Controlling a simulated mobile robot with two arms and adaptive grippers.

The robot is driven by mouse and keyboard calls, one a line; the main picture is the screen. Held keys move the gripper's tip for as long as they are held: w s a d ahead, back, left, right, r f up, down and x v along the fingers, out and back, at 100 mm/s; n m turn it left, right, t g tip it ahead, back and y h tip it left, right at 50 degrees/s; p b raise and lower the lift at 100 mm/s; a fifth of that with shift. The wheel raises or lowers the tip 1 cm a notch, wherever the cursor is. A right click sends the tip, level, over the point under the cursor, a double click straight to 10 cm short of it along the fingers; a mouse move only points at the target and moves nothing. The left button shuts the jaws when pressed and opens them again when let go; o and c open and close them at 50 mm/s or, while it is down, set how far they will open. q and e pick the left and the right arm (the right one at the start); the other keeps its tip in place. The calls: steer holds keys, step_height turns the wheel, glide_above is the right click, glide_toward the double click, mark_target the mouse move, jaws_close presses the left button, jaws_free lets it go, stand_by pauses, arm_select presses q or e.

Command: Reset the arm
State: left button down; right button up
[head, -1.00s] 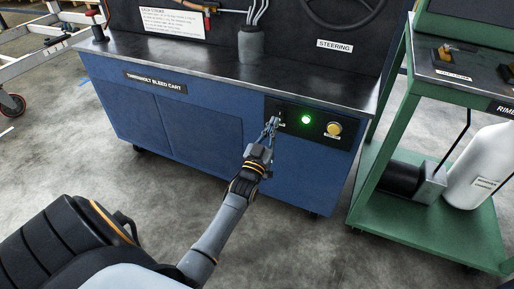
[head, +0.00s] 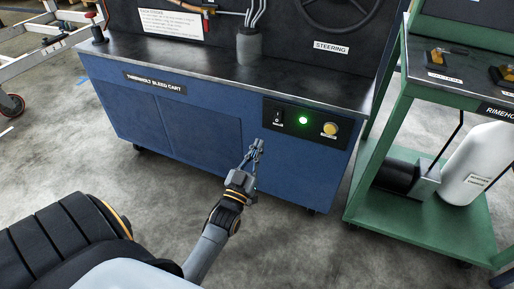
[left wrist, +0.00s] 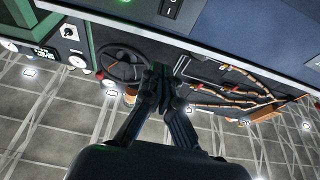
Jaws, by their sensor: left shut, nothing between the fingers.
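My left gripper (head: 257,146) is shut and empty in the head view. It is in front of the blue bleed cart (head: 205,133), just below and left of the cart's black control panel (head: 305,122). The panel carries a rocker switch (head: 277,117), a lit green light (head: 303,120) and a yellow knob (head: 330,129). In the left wrist view the fingertips (left wrist: 168,72) are together, and the rocker switch (left wrist: 171,8) shows at the top edge. My right gripper is in neither view.
A green trolley (head: 420,218) with a white tank (head: 477,165) on its lower shelf stands close on the right. A white wheeled frame (head: 50,50) stands at the far left. The grey floor (head: 110,185) in front of the blue cart is clear.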

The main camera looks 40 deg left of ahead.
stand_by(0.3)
